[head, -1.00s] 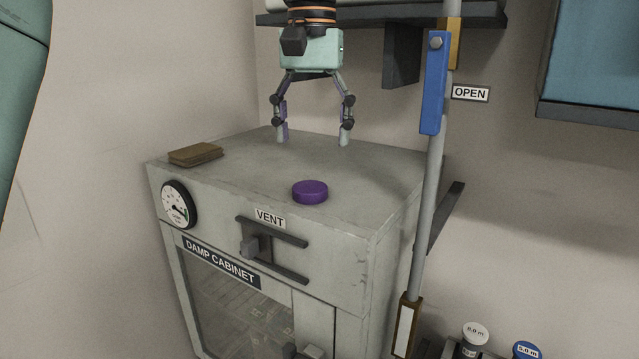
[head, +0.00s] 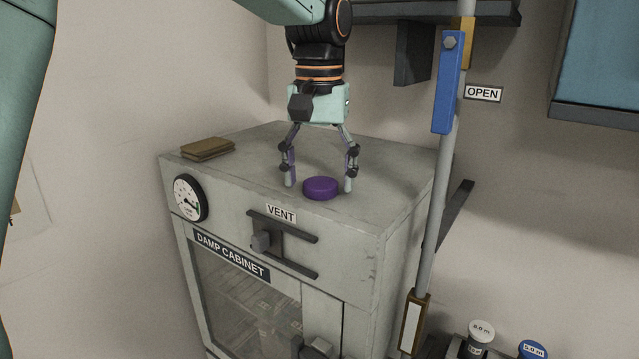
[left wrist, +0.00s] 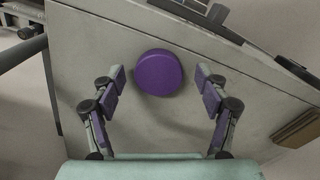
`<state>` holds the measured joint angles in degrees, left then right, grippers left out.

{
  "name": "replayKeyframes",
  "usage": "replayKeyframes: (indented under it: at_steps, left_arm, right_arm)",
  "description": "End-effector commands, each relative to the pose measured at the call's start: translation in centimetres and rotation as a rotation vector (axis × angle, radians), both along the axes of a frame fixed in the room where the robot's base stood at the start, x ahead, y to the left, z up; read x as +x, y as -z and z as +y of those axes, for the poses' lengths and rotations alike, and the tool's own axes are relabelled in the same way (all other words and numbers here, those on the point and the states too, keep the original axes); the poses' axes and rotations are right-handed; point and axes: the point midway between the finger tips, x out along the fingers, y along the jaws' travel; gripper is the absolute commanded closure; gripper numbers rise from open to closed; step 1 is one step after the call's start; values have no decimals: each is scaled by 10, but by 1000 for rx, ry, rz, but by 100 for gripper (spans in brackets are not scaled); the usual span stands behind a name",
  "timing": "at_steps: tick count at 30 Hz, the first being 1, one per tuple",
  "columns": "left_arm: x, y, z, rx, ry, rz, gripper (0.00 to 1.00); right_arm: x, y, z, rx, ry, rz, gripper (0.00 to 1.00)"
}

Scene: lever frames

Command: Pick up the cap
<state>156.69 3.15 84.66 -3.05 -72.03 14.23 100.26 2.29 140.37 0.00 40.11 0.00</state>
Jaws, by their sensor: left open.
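The cap is a purple round disc (head: 320,188) lying flat on top of the grey damp cabinet (head: 385,190), near its front edge. It also shows in the left wrist view (left wrist: 158,72), between and just beyond the fingertips. My left gripper (head: 319,186) points down with its fingers open, one to each side of the cap in the head view. The fingers do not visibly touch the cap. In the left wrist view the gripper (left wrist: 162,80) has purple pads, and the gap is wider than the cap. My right gripper is not in view.
A brown flat block (head: 208,149) lies at the cabinet top's back left. A vertical pole with a blue handle (head: 446,85) stands right of the cabinet. The VENT slider (head: 268,242) is on the front. Shelves are on the wall behind.

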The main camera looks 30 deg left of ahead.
Motion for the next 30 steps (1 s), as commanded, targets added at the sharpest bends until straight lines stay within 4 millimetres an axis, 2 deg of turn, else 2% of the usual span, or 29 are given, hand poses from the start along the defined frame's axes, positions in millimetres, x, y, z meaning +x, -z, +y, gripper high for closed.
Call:
replayKeyframes:
  at_steps: [5, 20, 26, 30]
  left_arm:
    - [2, 1, 0, 0, 0, 1, 27]
    - [2, 0, 0, 0, 0, 0, 69]
    - [2, 0, 0, 0, 0, 0, 69]
    - [3, -11, 0, 0, 0, -4, 69]
  right_arm:
    - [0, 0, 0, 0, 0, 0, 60]
    - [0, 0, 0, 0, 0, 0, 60]
    - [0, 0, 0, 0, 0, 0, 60]
    - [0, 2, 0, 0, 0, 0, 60]
